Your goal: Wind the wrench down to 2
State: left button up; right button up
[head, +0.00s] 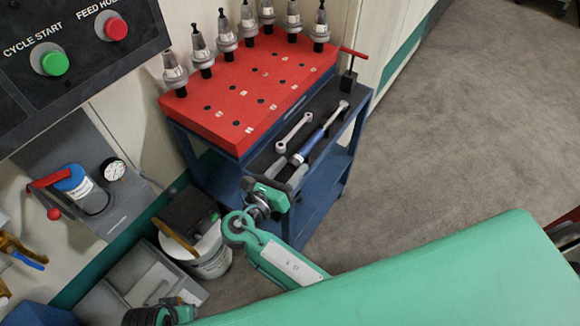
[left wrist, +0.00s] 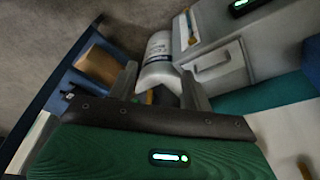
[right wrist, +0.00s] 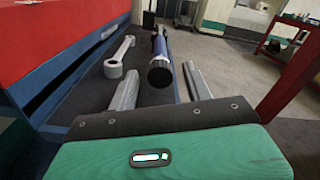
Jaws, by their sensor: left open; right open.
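The torque wrench (head: 310,147), with a blue grip and a steel shaft, lies on the dark lower ledge of the blue cart. In the right wrist view its dark round handle end (right wrist: 160,73) faces me, with the blue grip behind it. My right gripper (head: 283,180) is at the handle end. Its two fingers (right wrist: 161,86) are apart, one on each side of the handle in the picture, and do not visibly grip it. The wrench's scale cannot be read. My left gripper (left wrist: 158,88) is open and empty, away from the wrench, with a white bucket (left wrist: 160,50) beyond its fingers.
A ring spanner (head: 293,132) lies left of the wrench. A red rack (head: 235,95) with several tool holders tops the cart. A red-handled tool (head: 350,70) stands at the ledge's far end. The control panel (head: 80,45) is at upper left. Open floor (head: 460,130) lies right.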

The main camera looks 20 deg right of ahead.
jog(key=c, duration=1)
pick_arm(q)
jog(key=shift+f+p, duration=0.1)
jog(key=shift+p, duration=0.25)
pick_arm(e)
jog(key=shift+m, duration=0.3)
jog(key=shift+r+m+p, duration=0.1)
jog(key=shift+m+p, duration=0.55)
jog(key=shift+m, duration=0.25)
jog(key=shift+m+p, duration=0.35)
jog(key=shift+m, duration=0.65)
pick_arm(q)
notch_tip(320, 180, down, 6)
jog(key=g, duration=0.1)
jog(key=shift+s, duration=0.4)
pick_arm(e)
jog(key=shift+m, duration=0.8)
pick_arm(q)
jog(key=shift+s+f, duration=0.1)
jog(key=shift+f, duration=0.1)
